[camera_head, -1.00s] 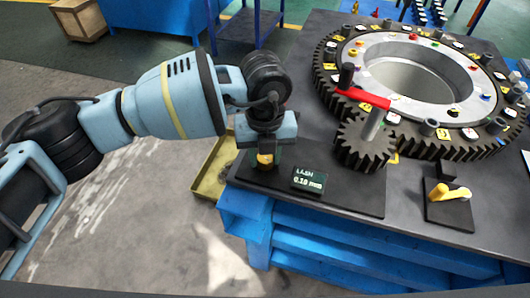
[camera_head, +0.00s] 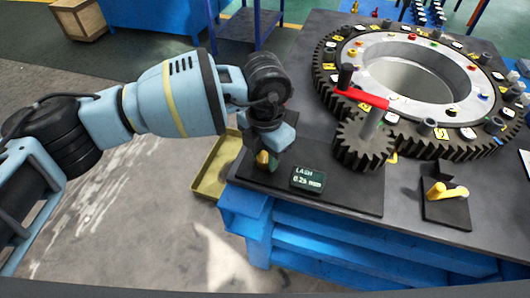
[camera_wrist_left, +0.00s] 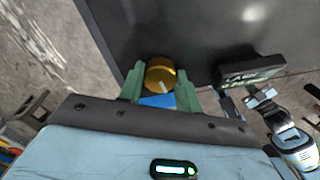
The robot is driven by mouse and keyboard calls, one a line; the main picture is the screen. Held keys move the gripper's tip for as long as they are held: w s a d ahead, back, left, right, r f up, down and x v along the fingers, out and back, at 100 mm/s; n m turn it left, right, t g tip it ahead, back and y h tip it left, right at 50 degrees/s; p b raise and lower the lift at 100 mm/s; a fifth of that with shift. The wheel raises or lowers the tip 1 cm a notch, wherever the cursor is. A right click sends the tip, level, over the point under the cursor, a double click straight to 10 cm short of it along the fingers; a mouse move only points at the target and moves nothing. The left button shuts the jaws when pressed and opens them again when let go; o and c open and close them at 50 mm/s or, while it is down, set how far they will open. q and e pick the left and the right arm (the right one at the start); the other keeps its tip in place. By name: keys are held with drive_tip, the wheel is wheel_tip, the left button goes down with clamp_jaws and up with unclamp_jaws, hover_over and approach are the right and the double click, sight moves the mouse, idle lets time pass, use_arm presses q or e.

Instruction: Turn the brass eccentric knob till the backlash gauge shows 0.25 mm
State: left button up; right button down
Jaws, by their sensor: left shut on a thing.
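The brass eccentric knob (camera_wrist_left: 160,75) sits between the green fingertips of my left gripper (camera_wrist_left: 160,90), which is shut on it. A pale index mark shows on the knob's face. In the head view the knob (camera_head: 263,157) is partly hidden by my left gripper (camera_head: 268,160), which reaches down over the left end of the black plate. The backlash gauge (camera_head: 308,179) stands right of the knob; its display looks like 0.26 mm, in small digits. The gauge (camera_wrist_left: 252,70) also shows in the left wrist view, its reading not legible. What looks like my right gripper (camera_wrist_left: 262,98) is small there.
A small dark pinion (camera_head: 362,148) with a red crank arm (camera_head: 362,98) meshes beside the large ring gear (camera_head: 325,75). A yellow-handled part (camera_head: 447,192) on a black base stands at right. A yellow tray (camera_head: 210,175) is left of the bench.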

use_arm(q)
drive_tip(key=shift+m, duration=0.7)
use_arm(e)
drive_tip(key=shift+w, duration=0.15)
use_arm(q)
drive_tip(key=shift+m, duration=0.3)
use_arm(e)
drive_tip(key=shift+w, duration=0.2)
use_arm(q)
drive_tip(key=o, duration=1)
drive_tip(key=shift+c, duration=0.2)
use_arm(e)
drive_tip(key=shift+s, duration=0.35)
